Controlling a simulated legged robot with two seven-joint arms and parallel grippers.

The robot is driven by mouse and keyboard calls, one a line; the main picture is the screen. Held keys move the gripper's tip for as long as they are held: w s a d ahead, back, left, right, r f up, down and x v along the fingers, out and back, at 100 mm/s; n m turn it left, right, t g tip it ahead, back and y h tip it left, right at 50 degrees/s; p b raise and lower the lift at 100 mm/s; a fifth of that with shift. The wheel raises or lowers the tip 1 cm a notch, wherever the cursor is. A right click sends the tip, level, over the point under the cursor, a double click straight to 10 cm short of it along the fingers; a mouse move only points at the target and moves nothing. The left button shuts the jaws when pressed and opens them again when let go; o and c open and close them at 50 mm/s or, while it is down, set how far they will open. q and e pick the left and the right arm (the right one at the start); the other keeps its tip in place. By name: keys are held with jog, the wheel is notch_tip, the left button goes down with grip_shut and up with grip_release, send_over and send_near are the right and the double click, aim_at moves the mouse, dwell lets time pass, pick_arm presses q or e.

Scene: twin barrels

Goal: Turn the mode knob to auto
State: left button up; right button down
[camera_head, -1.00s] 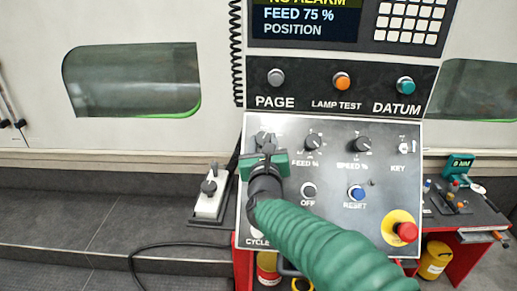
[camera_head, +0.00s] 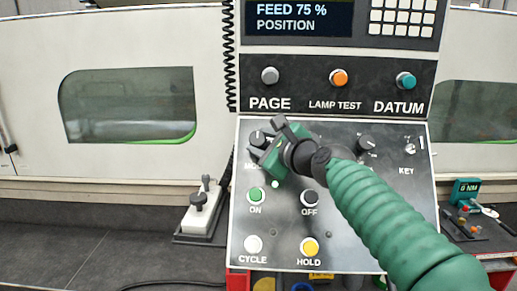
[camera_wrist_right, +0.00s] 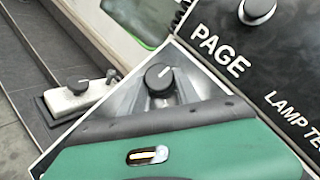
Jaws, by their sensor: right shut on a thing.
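The mode knob (camera_head: 258,138) is a black round knob at the upper left of the grey control panel. In the right wrist view, the knob (camera_wrist_right: 160,79) shows a white pointer line, aimed roughly toward the panel's top edge. My right gripper (camera_head: 268,151), green with dark fingers, is tilted against the panel and shut on the knob. Its green body hides the lower wrist view. The "MODE" label is mostly covered, and I cannot read an auto mark. My left gripper is not in view.
The ON button (camera_head: 256,196), OFF button (camera_head: 310,197), CYCLE button (camera_head: 253,244) and HOLD button (camera_head: 309,247) lie below. The speed knob (camera_head: 366,143) and key switch (camera_head: 410,148) are to the right. My right arm crosses the panel's right half.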

jog(key=shift+d+r+n+g, duration=0.15)
jog(key=shift+n+g, duration=0.25)
jog(key=shift+n, duration=0.4)
jog(key=shift+y+p, duration=0.3)
jog(key=shift+f, duration=0.3)
jog(key=c, duration=0.9)
grip_release()
jog(key=shift+s+r, duration=0.1)
jog(key=shift+s+d+b, duration=0.2)
jog(key=shift+s+b, duration=0.1)
jog(key=shift+b, duration=0.05)
jog(key=b+v, duration=0.2)
jog(key=v, duration=0.6)
jog(key=b+v, duration=0.2)
jog(key=v, duration=0.5)
jog(key=shift+s+d+r, duration=0.25)
jog(key=shift+r, duration=0.05)
